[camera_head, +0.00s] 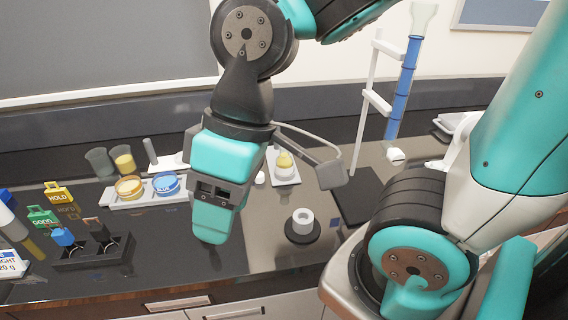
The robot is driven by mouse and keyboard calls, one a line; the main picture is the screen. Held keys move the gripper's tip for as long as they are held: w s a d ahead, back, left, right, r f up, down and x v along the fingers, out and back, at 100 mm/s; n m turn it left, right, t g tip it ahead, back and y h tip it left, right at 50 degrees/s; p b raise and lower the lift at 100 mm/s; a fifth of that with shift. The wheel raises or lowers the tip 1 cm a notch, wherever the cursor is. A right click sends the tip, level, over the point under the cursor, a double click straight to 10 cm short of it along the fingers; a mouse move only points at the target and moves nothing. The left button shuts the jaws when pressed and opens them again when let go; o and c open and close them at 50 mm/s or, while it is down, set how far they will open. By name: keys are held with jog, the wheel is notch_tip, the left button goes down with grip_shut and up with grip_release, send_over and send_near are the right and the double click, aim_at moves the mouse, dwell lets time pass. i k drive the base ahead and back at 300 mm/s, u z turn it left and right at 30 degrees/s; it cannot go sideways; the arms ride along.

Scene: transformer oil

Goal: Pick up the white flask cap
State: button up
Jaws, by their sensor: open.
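My gripper (210,232) hangs over the dark bench at the middle, with its fingers pointing down. The gap between its fingers cannot be made out from this side, and nothing shows held in it. A small white round piece (260,178) lies on the bench just right of my gripper's body; it may be the flask cap, but it is too small to be sure. A small flask with yellow liquid (285,161) stands on a white plate (287,178) behind and to the right of the gripper. A white ring-shaped piece (303,221) sits on a black round base right of the fingertips.
A white tray (150,196) holds an orange dish (129,187) and a blue dish (166,183). Beakers (124,160) stand behind it. A black rack (92,252) and coloured tags (57,193) are at left. A tall stand holds a blue column (402,90) at right.

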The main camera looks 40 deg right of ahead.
aim_at(260, 179)
jog(key=z, duration=0.8)
jog(key=k, duration=1.3)
jog(key=u, duration=0.5)
jog(key=i, duration=0.5)
jog(key=u, duration=0.5)
jog(key=i, duration=1.05)
jog(key=z, duration=0.45)
